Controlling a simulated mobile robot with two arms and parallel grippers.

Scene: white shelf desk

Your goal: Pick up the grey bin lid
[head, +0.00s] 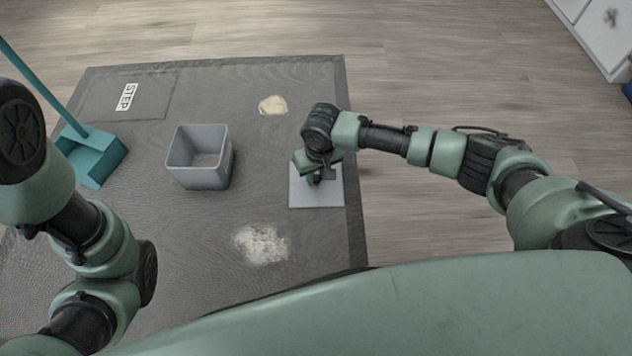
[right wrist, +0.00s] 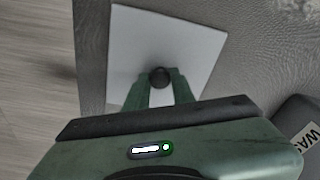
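The grey bin lid (head: 318,198) is a flat light-grey square near the right edge of the dark mat. In the right wrist view the lid (right wrist: 197,45) shows a round dark knob (right wrist: 159,78) at its middle. My right gripper (head: 315,178) is over the lid, pointing down. In the right wrist view its fingers (right wrist: 160,82) stand on both sides of the knob, which fills the gap between them. I cannot tell whether the lid is clear of the mat. The open grey bin (head: 184,178) stands left of the lid. My left gripper is out of view.
The mat (head: 230,92) lies on a wooden floor (head: 430,60). A beige pile (head: 272,105) and a whitish powder patch (head: 262,244) lie on it. A teal dustpan (head: 92,158) with a long handle stands at left. White drawers (head: 597,30) are top right.

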